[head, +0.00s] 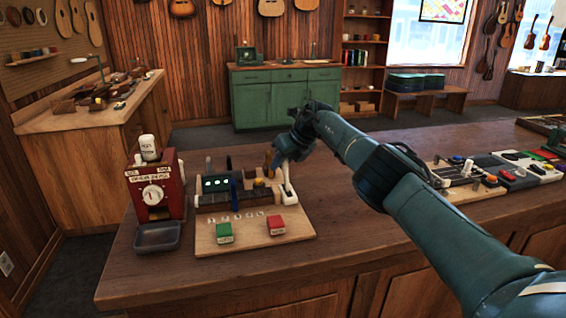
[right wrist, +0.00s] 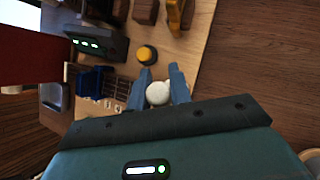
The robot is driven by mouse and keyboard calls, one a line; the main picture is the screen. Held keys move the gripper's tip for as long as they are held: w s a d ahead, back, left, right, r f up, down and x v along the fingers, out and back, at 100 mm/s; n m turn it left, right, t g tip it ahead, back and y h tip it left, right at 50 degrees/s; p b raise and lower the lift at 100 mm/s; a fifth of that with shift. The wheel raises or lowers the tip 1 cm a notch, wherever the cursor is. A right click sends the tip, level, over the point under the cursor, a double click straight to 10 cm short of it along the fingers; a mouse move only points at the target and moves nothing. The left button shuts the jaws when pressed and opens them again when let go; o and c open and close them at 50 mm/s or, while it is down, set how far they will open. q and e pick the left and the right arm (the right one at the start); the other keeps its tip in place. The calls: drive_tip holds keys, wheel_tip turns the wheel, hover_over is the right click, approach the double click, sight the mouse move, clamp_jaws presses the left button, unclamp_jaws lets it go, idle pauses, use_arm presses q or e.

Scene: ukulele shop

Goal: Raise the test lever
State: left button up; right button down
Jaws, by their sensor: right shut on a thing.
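A wooden test board (head: 222,243) lies on the near counter, with a dark unit showing green lights (head: 216,183) on it. A pale lever (head: 288,187) stands near the board's right edge. My right gripper (head: 286,164) is at the top of this lever. In the right wrist view its two blue fingers (right wrist: 159,88) are shut on the round white knob (right wrist: 158,94). A blue lever (head: 233,193) stands further left on the board. No readable label shows which one is the test lever. My left gripper is not in view.
A yellow button (right wrist: 147,54) sits close to the fingers. Green (head: 224,233) and red (head: 276,225) blocks are at the board's front. A red box with a dial (head: 157,190) and a dark tray (head: 158,237) stand left. Bare counter (head: 352,215) lies right of the board.

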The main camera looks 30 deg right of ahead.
drive_tip(key=c, duration=1.3)
unclamp_jaws()
drive_tip(key=shift+f, duration=0.1)
drive_tip(key=shift+p+v, duration=0.3)
drive_tip(key=shift+v, duration=0.75)
drive_tip(key=shift+s+d+r, duration=0.15)
drive_tip(key=shift+r, duration=0.1)
drive_tip(key=b+v, duration=0.1)
drive_tip(key=v, duration=0.9)
drive_tip(key=shift+s+r+b, duration=0.15)
drive_tip(key=shift+r+b, duration=0.05)
drive_tip(key=shift+b, duration=0.1)
drive_tip(key=shift+d, duration=0.1)
